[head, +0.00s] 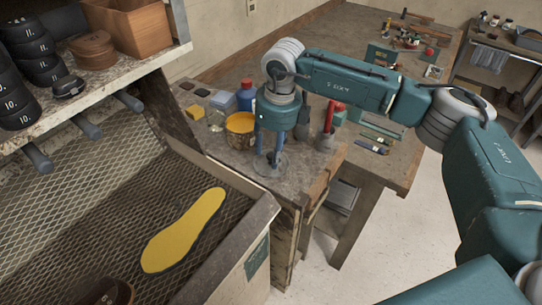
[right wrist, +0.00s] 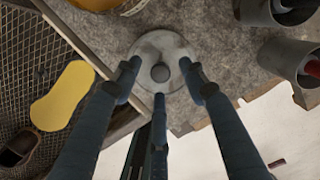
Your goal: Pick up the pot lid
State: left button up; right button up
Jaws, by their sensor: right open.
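The pot lid (right wrist: 160,46) is a round, grey metal disc with a small dark knob at its middle. It lies flat near the worktop edge, and in the head view the lid (head: 263,170) shows just under my right gripper (head: 270,156). In the right wrist view my right gripper (right wrist: 160,82) has its three fingers spread around the knob. The fingers are open with nothing held, and the knob stands clear between the tips. I cannot tell whether the tips touch the lid. My left gripper is out of view.
A yellow pot (head: 241,128) and a blue bottle (head: 245,95) stand close behind the lid. Grey cups with red-handled tools (head: 325,138) are to its right. At left, a mesh-bottomed bin holds a yellow sole (head: 184,230); its wall (head: 232,248) rises beside the worktop.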

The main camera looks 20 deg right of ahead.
jog(key=shift+w+f, duration=0.2)
jog(key=shift+f, duration=0.6)
grip_shut()
jog(key=shift+r, duration=0.15)
